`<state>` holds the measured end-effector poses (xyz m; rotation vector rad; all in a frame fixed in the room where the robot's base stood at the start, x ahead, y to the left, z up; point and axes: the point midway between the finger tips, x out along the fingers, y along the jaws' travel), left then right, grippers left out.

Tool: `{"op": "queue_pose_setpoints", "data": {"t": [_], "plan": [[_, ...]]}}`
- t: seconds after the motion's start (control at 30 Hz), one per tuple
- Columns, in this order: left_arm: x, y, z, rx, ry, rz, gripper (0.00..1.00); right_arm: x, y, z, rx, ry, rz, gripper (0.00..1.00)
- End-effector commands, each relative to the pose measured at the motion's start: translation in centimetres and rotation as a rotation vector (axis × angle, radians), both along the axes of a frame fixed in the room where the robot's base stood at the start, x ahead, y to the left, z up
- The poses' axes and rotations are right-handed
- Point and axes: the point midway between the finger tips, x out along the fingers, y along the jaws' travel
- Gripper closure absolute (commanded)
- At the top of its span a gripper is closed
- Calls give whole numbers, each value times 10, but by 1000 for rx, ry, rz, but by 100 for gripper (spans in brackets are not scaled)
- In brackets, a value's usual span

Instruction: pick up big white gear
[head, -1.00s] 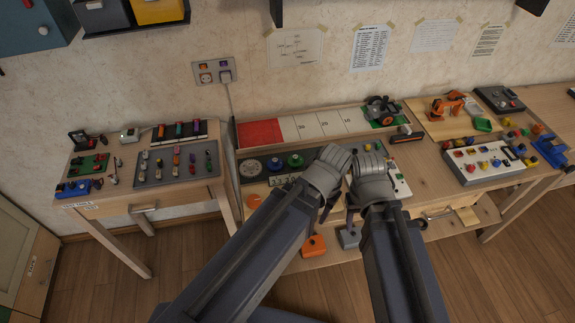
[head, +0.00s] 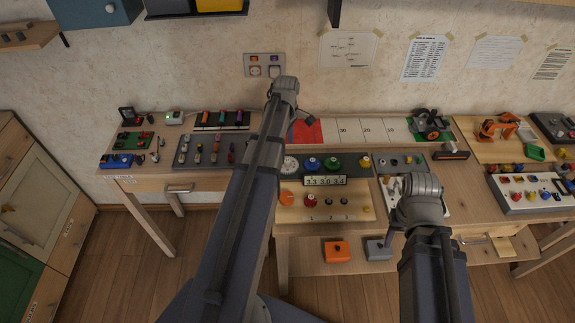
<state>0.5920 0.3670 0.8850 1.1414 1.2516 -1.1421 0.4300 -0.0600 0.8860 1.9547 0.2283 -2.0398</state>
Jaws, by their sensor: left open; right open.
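I cannot make out a big white gear with certainty. A round whitish disc (head: 290,165) lies at the left end of the dark panel on the middle table; it is too small to tell whether it is a gear or a dial. My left gripper (head: 308,119) is open, reaching up and over the red field at the back of the table, with its fingers mostly hidden behind the wrist. My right gripper (head: 390,238) is open at the table's front, right of the panel, and nothing shows in it.
A left table carries a grey tray (head: 217,151) of small parts. The middle table has a knob panel (head: 347,166), a red field (head: 306,130) and a black wheeled model (head: 431,122). An orange box (head: 336,251) and a grey box (head: 378,249) sit on the lower shelf.

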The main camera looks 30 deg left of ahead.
Motion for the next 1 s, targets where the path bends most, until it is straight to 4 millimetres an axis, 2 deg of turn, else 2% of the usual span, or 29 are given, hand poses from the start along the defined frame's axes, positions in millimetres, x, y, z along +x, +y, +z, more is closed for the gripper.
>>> {"op": "queue_pose_setpoints", "data": {"t": [0.17,0.43,0.73,1.0], "plan": [[0,2,-3,-1,-1,14,36,0,0,-3,0,0,0,50],[0,1,-26,0,-1,11,36,0,0,-26,0,0,0,50],[1,1,-31,0,-1,9,36,0,0,-31,0,0,0,50],[3,-2,-62,0,-1,9,36,0,0,-62,0,0,0,50]]}}
